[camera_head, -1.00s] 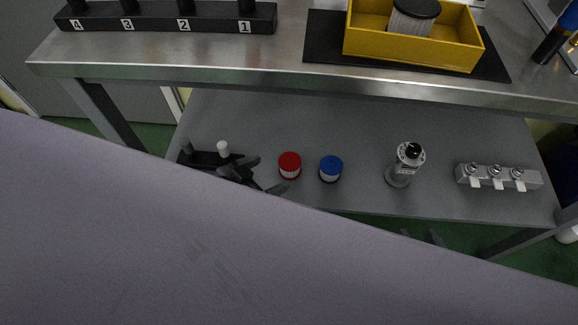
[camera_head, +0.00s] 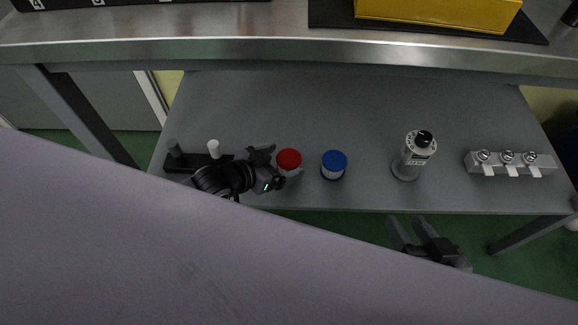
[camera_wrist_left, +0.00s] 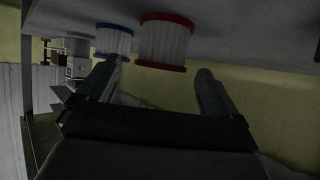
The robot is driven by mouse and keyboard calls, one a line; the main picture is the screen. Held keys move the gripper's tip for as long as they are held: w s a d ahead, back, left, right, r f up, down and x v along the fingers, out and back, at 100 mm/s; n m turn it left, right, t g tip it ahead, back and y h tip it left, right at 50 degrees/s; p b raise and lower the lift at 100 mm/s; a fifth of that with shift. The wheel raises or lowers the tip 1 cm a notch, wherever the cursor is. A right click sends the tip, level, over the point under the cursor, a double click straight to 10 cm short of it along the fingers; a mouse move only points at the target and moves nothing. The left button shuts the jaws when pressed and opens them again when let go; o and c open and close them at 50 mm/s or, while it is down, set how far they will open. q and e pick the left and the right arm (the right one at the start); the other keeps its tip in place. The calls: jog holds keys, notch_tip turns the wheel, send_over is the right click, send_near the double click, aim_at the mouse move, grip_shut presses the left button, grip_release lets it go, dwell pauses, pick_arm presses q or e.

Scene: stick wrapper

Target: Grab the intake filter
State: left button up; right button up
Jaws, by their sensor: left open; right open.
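Two pleated filters stand on the lower shelf: one with a red cap (camera_head: 289,159) and one with a blue cap (camera_head: 333,165). I cannot tell which one is the intake filter. My left gripper (camera_head: 281,169) is open beside the red filter, with its fingertips close around its near left side; contact cannot be told. In the left wrist view, the red filter (camera_wrist_left: 167,42) is ahead between the open fingers (camera_wrist_left: 155,82), and the blue filter (camera_wrist_left: 114,42) is left of it. My right gripper (camera_head: 408,224) is open and empty below the shelf's front edge.
A grey bottle-like device (camera_head: 415,156) and a metal block with several fittings (camera_head: 510,163) stand right on the lower shelf (camera_head: 300,110). A black holder (camera_head: 190,163) is left. The upper bench edge (camera_head: 300,53) overhangs behind, with a yellow bin (camera_head: 440,12) on it.

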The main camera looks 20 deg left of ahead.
pick_arm(q)
jog(key=shift+w+d+f, duration=0.2)
jog(key=shift+w+f, duration=0.05)
jog(key=shift+w, duration=0.15)
jog(key=c, duration=1.1)
